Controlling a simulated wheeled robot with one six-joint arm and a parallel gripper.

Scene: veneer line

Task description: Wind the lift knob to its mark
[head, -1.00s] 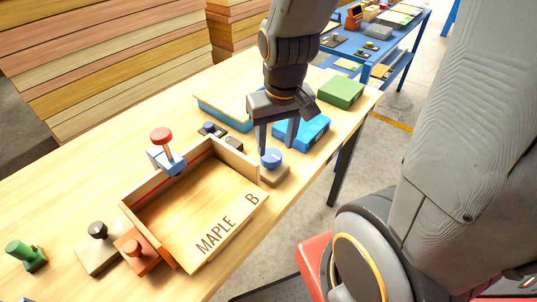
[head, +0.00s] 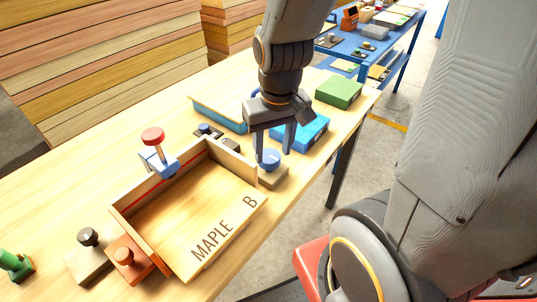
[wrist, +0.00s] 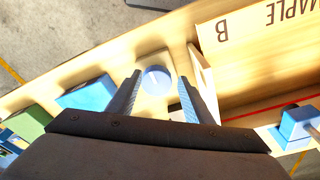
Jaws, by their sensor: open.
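The knob (head: 270,157) is round and blue on a beige square base (head: 274,176), by the right end of the wooden tray. My gripper (head: 273,157) is open, pointing down, with one finger on either side of the knob. In the wrist view the blue knob (wrist: 157,79) lies between and slightly beyond the open fingertips (wrist: 159,78). I cannot tell whether either finger touches it. No mark on the knob or base can be made out.
The MAPLE B tray (head: 237,238) stands left of the knob, with a red-topped blue clamp (head: 158,162) at its back wall. A blue box (head: 300,134) and a green box (head: 339,92) lie behind to the right. Black, orange and green knobbed pieces stand at front left.

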